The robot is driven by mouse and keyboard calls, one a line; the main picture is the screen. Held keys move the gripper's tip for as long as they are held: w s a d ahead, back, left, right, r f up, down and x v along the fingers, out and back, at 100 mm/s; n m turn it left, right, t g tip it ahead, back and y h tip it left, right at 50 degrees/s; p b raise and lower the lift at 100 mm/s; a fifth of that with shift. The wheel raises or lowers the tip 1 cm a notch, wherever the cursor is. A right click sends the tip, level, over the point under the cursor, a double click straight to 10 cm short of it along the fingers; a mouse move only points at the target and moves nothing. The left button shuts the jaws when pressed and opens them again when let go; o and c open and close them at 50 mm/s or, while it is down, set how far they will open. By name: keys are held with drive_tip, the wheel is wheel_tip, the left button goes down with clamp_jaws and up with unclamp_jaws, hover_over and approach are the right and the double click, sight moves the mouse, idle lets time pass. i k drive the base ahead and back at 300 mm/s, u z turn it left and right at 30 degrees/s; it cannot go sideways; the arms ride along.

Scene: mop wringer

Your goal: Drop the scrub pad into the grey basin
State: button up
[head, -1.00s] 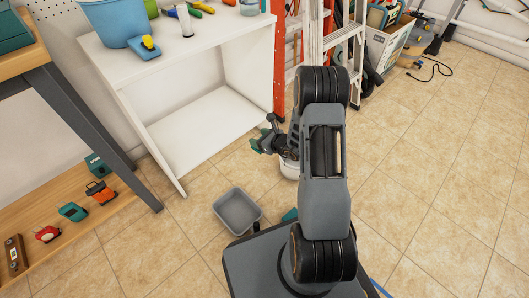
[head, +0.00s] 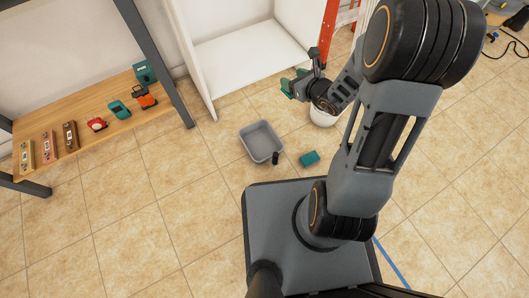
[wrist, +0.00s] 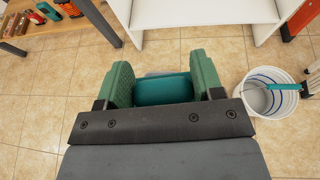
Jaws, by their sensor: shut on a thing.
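My gripper (head: 290,90) shows in the head view with green fingers, raised near the white shelf unit. In the wrist view my gripper (wrist: 163,86) is shut on a teal block, which I take to be the scrub pad (wrist: 163,90). A pale blue-grey edge shows just beyond the pad. The pad is hard to make out in the head view. The grey basin (head: 261,138) stands on the tiled floor, below and left of my gripper in the head view, and looks empty. A small dark object (head: 276,158) is at its lower right edge.
A teal block (head: 309,158) lies on the floor right of the basin. A white bucket (head: 322,116) stands behind my arm and in the wrist view (wrist: 268,100). The white shelf unit (head: 245,60) and wooden shelf (head: 90,110) border the floor. Floor left of the basin is clear.

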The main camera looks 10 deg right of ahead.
sight(263, 150)
drive_tip(key=k, duration=0.7)
drive_tip(key=u, duration=1.65)
drive_tip(key=i, duration=1)
drive_tip(key=z, duration=2.1)
drive_tip(key=i, duration=0.5)
